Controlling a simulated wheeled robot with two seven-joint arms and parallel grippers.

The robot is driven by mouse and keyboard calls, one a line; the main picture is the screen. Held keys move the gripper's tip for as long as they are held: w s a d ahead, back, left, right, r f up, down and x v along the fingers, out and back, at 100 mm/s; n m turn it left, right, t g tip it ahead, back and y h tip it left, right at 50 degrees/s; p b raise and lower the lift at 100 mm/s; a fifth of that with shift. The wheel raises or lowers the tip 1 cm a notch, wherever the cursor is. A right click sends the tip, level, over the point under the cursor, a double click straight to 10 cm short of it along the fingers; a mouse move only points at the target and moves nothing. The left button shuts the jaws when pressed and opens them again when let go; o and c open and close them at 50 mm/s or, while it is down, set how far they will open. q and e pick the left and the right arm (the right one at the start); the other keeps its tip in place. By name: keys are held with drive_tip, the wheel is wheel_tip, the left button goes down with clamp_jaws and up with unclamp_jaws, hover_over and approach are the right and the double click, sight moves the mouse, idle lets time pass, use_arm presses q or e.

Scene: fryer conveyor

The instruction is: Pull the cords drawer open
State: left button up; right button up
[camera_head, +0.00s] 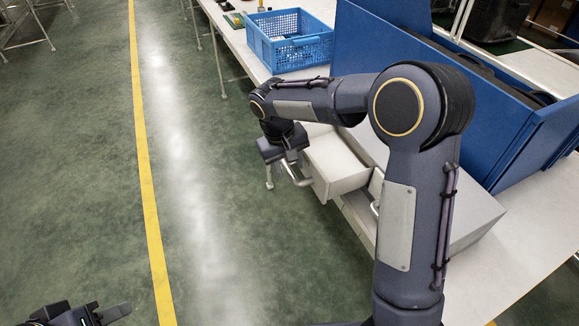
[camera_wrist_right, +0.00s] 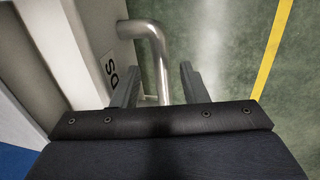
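The white cords drawer (camera_head: 338,166) sticks out of the low cabinet on the table, partly hidden by my right arm. In the wrist view its front (camera_wrist_right: 98,45) carries a label of which only the letters "DS" show. Its bent metal handle (camera_head: 297,177) also shows in the wrist view (camera_wrist_right: 157,55). My right gripper (camera_head: 278,172) is at this handle. In the wrist view its fingers (camera_wrist_right: 160,88) stand apart, one on each side of the bar, with visible gaps. My left gripper (camera_head: 85,315) is at the bottom left, empty, fingers apart, partly cut off.
A second metal handle (camera_head: 376,188) shows on the cabinet (camera_head: 478,215), beside my right arm. A blue crate (camera_head: 290,42) and a large blue bin (camera_head: 375,45) stand on the white table (camera_head: 530,235). The green floor (camera_head: 75,150) left of the drawer is clear.

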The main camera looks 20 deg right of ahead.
wheel_tip(320, 180, up, 6)
drive_tip(key=a, duration=0.1)
drive_tip(key=shift+a+r, duration=0.15)
drive_tip(key=shift+r, duration=0.1)
drive_tip(key=s+d+r+m+t+y, duration=0.1)
drive_tip(key=s+d+r+y, duration=0.15)
drive_tip(key=s, duration=0.45)
drive_tip(key=s+d+r+t+y, duration=0.1)
drive_tip(key=s+d+y, duration=0.15)
drive_tip(key=s, duration=0.45)
drive_tip(key=s+a+f+m+t+y, duration=0.1)
drive_tip(key=s+a+f+t, duration=0.1)
drive_tip(key=s, duration=1.1)
drive_tip(key=shift+f+t, duration=0.65)
drive_tip(key=shift+t, duration=0.05)
